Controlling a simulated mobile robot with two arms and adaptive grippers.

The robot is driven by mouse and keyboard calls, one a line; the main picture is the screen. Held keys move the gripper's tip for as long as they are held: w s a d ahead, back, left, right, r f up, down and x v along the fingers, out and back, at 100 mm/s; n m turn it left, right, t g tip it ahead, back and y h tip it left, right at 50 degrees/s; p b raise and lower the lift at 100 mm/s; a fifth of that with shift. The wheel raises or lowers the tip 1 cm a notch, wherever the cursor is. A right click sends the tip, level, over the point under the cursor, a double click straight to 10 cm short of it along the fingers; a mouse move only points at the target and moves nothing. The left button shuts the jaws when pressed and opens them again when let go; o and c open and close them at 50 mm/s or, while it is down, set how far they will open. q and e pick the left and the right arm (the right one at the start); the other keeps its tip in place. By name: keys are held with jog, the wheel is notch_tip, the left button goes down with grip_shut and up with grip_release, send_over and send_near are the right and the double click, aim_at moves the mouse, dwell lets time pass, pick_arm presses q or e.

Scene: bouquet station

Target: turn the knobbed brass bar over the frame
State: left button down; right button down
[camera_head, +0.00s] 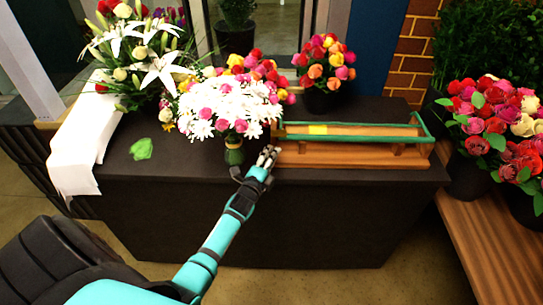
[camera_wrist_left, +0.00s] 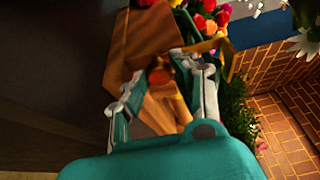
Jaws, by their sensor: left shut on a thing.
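The wooden frame (camera_head: 350,158) lies on the dark counter, right of the white and pink bouquet, with a teal-green edge along its top. My left gripper (camera_head: 268,157) is at the frame's left end. In the left wrist view, my left gripper (camera_wrist_left: 158,68) has its fingers on both sides of a small orange-brown knob (camera_wrist_left: 160,77) and is shut on it. A gold strip (camera_wrist_left: 226,58), perhaps part of the brass bar, shows beyond the right finger. The bar's full length cannot be made out. My right gripper is not in view.
A white and pink bouquet (camera_head: 222,108) in a green vase (camera_head: 234,153) stands close left of my gripper. Potted roses (camera_head: 325,65) stand behind the frame. A white cloth (camera_head: 82,150) hangs over the counter's left side. More roses (camera_head: 500,120) stand at right.

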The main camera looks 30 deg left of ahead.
pick_arm(q)
jog(key=shift+f, duration=0.15)
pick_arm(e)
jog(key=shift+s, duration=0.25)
pick_arm(q)
jog(key=c, duration=1.1)
grip_release()
jog(key=shift+c, duration=0.2)
jog(key=shift+o, duration=0.5)
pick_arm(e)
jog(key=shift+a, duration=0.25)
